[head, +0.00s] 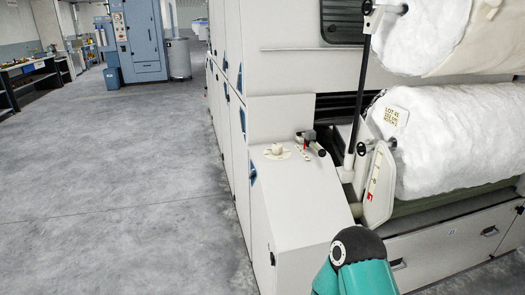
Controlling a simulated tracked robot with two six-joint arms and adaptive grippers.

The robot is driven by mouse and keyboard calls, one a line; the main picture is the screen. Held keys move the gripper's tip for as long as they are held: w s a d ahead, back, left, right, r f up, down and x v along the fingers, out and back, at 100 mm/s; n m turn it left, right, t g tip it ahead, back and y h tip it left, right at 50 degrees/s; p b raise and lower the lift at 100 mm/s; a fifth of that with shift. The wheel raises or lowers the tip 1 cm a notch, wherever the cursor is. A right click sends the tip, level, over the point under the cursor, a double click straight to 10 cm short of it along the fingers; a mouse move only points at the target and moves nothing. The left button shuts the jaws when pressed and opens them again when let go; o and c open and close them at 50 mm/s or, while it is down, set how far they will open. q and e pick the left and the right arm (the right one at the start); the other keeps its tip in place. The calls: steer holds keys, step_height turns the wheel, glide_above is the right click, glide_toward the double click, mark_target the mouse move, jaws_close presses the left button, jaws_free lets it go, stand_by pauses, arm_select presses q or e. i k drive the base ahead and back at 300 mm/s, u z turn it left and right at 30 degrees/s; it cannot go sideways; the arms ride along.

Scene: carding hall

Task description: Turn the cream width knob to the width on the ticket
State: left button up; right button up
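The cream knob (277,151) sits on the sloped top of a pale control housing, on a slightly darker round base. Its pointer and the scale marks are too small to read. A cream ticket (390,116) hangs on the front of the lower white fibre roll (445,140). Its top line seems to read "LOT 41"; the lines below are too small to read. Neither of my grippers shows. One of my teal arm links with a dark joint is at the bottom, right of centre, well below the knob. Nothing covers the knob.
Right of the knob are small red marks and a dark lever-like part (313,143) with a black handle. A pale side plate (379,186) and a black upright rod (358,80) stand before the roll. Open concrete floor (110,190) lies left.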

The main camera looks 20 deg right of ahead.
mark_target(277, 149)
steer(key=z, duration=0.15)
steer(key=i, duration=0.9)
